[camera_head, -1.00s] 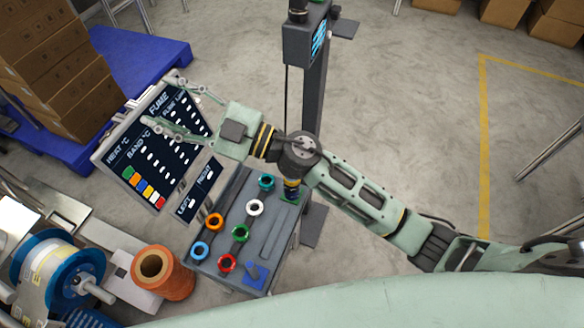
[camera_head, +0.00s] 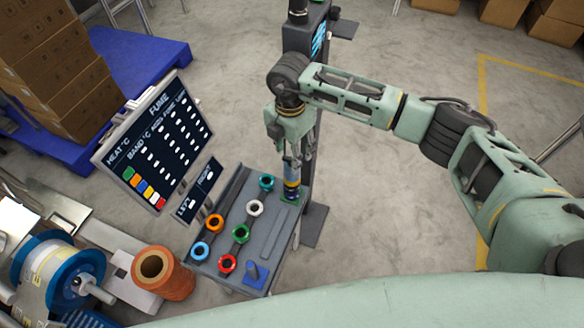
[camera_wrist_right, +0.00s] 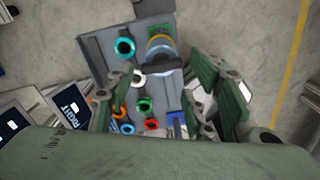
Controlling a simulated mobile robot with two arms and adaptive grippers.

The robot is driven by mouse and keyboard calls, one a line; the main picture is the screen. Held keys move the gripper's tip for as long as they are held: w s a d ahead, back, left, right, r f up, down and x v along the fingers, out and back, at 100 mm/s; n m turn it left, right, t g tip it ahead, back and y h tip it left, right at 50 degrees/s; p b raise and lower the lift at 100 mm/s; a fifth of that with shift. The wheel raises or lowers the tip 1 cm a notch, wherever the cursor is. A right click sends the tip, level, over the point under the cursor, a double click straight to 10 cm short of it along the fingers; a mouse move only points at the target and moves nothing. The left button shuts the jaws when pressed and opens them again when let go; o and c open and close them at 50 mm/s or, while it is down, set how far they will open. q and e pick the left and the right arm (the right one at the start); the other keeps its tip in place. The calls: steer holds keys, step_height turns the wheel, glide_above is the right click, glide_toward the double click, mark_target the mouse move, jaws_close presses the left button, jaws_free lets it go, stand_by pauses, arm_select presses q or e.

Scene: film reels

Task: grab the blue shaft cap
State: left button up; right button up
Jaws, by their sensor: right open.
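Several ring-shaped caps stand on a grey tray (camera_head: 232,257) below the display. The blue cap (camera_head: 200,251) sits at its left end, beside the orange cap (camera_head: 214,222) and red cap (camera_head: 228,263). The blue cap also shows low in the right wrist view (camera_wrist_right: 128,129), close to the gripper's palm edge. My right gripper (camera_head: 293,160) is open and points down near a dark banded cylinder (camera_head: 291,182) at the tray's far right. No cap is between its fingers. My left gripper is out of view.
A tilted display (camera_head: 155,145) stands close behind. A blue reel (camera_head: 58,275) and orange spool (camera_head: 163,270) lie left. Open floor lies right.

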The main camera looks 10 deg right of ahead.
mark_target(290, 157)
steer(key=f, duration=0.5)
steer(key=shift+w+f+p, duration=0.2)
steer(key=shift+w+p, duration=0.1)
steer(key=shift+p, duration=0.1)
steer(key=shift+c, duration=0.2)
steer(key=c, duration=1.1)
jaws_close()
steer(key=shift+r, duration=0.15)
